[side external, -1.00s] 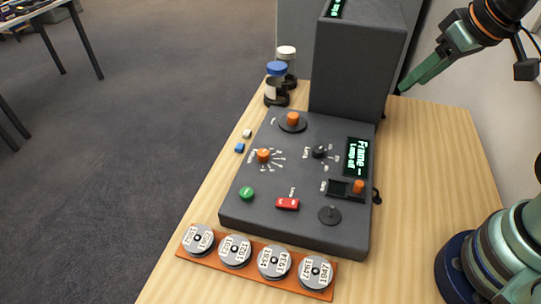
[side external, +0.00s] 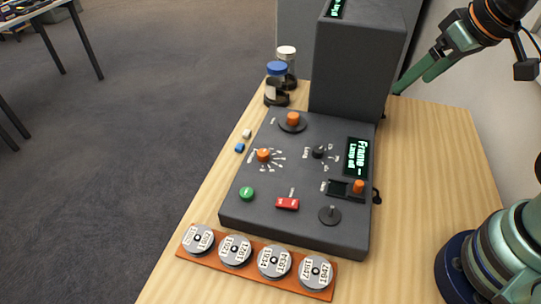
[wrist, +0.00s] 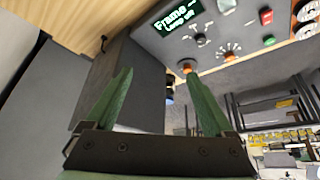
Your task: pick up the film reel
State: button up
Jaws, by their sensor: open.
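Several grey film reels with year labels sit in a row on an orange-brown strip (side external: 183,254) at the table's front left. One reel (side external: 198,239) is at the left end, then a second (side external: 235,250), a third (side external: 274,262), and one (side external: 316,272) at the right end. Part of a reel (wrist: 306,11) shows at the wrist view's top right corner. My gripper (side external: 398,88) is at the upper right in the side view, beside the tall dark housing and far from the reels. In the wrist view its two green fingers (wrist: 163,80) are apart with nothing between them.
A dark console (side external: 290,235) with knobs, buttons and a small display fills the middle of the wooden table (side external: 430,180). A tall dark housing (side external: 355,70) stands behind it. Two capped jars (side external: 277,70) stand at the back left. The table's right side is fairly clear.

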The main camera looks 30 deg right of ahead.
jog(key=w+a+r+m+g+y, duration=0.1)
jog(key=w+a+r+m+g, duration=0.1)
jog(key=w+a+m, duration=0.65)
jog(key=m+g+h, duration=0.1)
jog(key=m+g, duration=0.3)
jog(key=m, duration=0.2)
send_over(199, 233)
notch_tip(199, 233, down, 13)
jog(key=shift+m, duration=0.25)
jog(key=f, duration=0.6)
jog(key=shift+s+f, duration=0.35)
jog(key=shift+f, duration=3.05)
jog(key=c, duration=1.2)
jog(key=shift+o, duration=0.2)
